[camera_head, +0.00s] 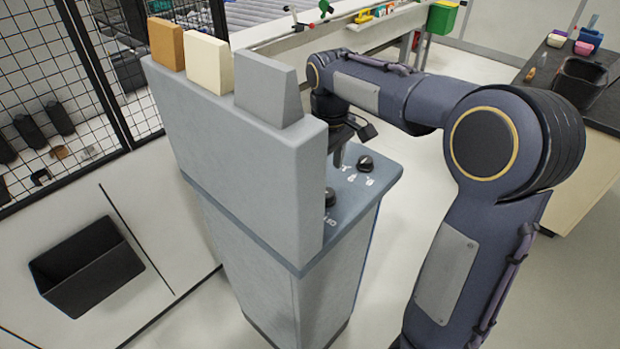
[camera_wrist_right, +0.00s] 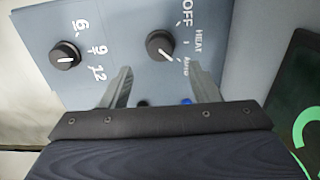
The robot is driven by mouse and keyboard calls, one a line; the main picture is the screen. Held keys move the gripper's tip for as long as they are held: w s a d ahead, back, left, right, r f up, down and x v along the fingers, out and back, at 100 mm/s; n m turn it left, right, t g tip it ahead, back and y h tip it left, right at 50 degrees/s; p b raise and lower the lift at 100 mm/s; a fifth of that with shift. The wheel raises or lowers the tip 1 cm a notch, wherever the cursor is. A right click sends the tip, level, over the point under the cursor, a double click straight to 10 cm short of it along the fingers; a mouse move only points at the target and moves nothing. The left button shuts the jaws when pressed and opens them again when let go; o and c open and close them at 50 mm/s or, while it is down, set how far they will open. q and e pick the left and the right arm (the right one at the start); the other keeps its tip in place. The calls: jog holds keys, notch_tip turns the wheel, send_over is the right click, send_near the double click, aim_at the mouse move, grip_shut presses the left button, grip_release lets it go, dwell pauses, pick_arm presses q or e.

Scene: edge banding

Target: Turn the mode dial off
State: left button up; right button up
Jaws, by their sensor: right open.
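The mode dial (camera_wrist_right: 160,45) is a round black knob on the blue-grey panel (camera_wrist_right: 110,25), labelled OFF, HEAT and AUTO. Its white mark lies at its lower right in the right wrist view, on the AUTO side. In the head view a knob partly hidden by the upright housing (camera_head: 330,196) appears to be this dial. My right gripper (camera_wrist_right: 163,80) is open and empty. Its two fingers point at the panel, and the dial shows ahead of the gap between them. In the head view my right gripper (camera_head: 338,158) is partly hidden above the panel. My left gripper is out of view.
A second black knob (camera_wrist_right: 65,55) marked 6, 9 and 12 sits beside the mode dial. A small blue part (camera_wrist_right: 186,101) shows near the fingers. The tall grey housing (camera_head: 220,125) rises along the panel. A dark bin (camera_head: 85,268) is at the left.

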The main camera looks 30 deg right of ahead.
notch_tip(320, 180, down, 7)
jog(key=shift+s+r, duration=0.1)
jog(key=shift+r, duration=0.1)
jog(key=c, duration=1)
